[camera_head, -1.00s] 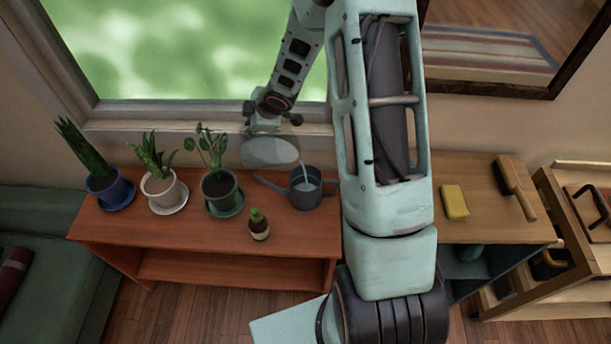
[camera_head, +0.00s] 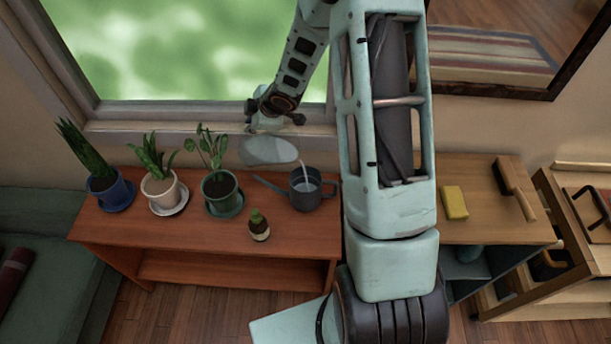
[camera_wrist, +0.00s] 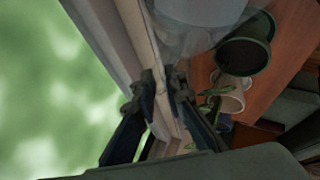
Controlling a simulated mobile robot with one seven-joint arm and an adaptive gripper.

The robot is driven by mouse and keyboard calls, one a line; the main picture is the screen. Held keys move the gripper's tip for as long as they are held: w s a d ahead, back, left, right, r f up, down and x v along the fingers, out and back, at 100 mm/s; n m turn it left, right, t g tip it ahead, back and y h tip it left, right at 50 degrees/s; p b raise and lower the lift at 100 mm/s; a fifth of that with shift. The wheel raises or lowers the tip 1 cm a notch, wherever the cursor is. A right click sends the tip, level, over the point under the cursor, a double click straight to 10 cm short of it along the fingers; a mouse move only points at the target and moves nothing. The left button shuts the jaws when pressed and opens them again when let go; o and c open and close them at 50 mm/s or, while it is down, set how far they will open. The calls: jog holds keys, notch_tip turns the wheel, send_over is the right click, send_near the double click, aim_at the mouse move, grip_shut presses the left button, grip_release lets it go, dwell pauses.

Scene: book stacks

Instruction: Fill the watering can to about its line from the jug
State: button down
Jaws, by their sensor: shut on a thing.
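The clear jug (camera_head: 268,151) is tipped well over to the right above the shelf top. A thin stream of water falls from its right end into the dark grey watering can (camera_head: 298,203). The can stands upright, its spout pointing left, and pale water shows inside. I cannot make out its line. My gripper (camera_head: 275,121) is shut on the jug, above and behind the can. In the wrist view the jug (camera_wrist: 195,22) shows as a pale see-through shape beyond the fingers (camera_wrist: 163,88).
Plants in a green pot (camera_head: 222,203), a white pot (camera_head: 160,190) and a blue pot (camera_head: 112,196) stand left of the can on the reddish shelf (camera_head: 180,231). A small potted plant (camera_head: 259,229) is in front. The window is close behind my gripper. A sponge (camera_head: 454,202) and brush (camera_head: 515,187) lie right.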

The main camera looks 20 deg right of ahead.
jog(key=shift+d+r, duration=0.1)
jog(key=shift+r, duration=0.9)
dwell(0.7)
jog(key=shift+w+a+f+p, duration=0.1)
jog(key=shift+a+f+p, duration=0.15)
jog(key=shift+f, duration=0.3)
jog(key=shift+w+a+f+p, duration=0.15)
jog(key=shift+f+p, duration=0.15)
jog(key=shift+f, duration=0.25)
jog(key=shift+w+a+r+g+h+p, duration=0.15)
jog(key=shift+w+r+g+h+p, duration=0.2)
jog(key=shift+p, duration=0.8)
jog(key=shift+a+r+g+h+p, duration=0.1)
jog(key=shift+g+h+p, duration=0.15)
jog(key=shift+p, duration=0.6)
jog(key=shift+f, duration=0.3)
jog(key=shift+a+g+h+b, duration=0.15)
jog(key=shift+g+h+b, duration=0.15)
jog(key=shift+h+b, duration=0.1)
jog(key=shift+a+n, duration=0.1)
jog(key=shift+n, duration=0.2)
jog(key=shift+w+r, duration=0.1)
